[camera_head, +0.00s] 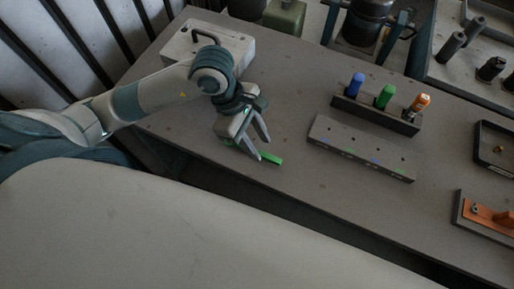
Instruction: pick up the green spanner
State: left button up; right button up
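The green spanner (271,158) lies on the grey bench top near its front edge, left of the middle of the view. Part of it is hidden behind my gripper's fingers. My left gripper (261,149) points down at the spanner, with its fingers spread apart and one fingertip beside the spanner's left end. I cannot tell whether the fingers touch it. My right gripper is not in view.
A rack (376,113) with blue, green and orange handles stands on the bench right of the spanner, behind a low grey block (361,150). A light box with a handle (182,44) sits behind my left arm. Trays are at the right.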

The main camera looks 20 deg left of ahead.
aim_at(265, 154)
pick_arm(q)
jog(key=shift+p+x, duration=0.4)
jog(key=shift+x, duration=1.1)
grip_shut()
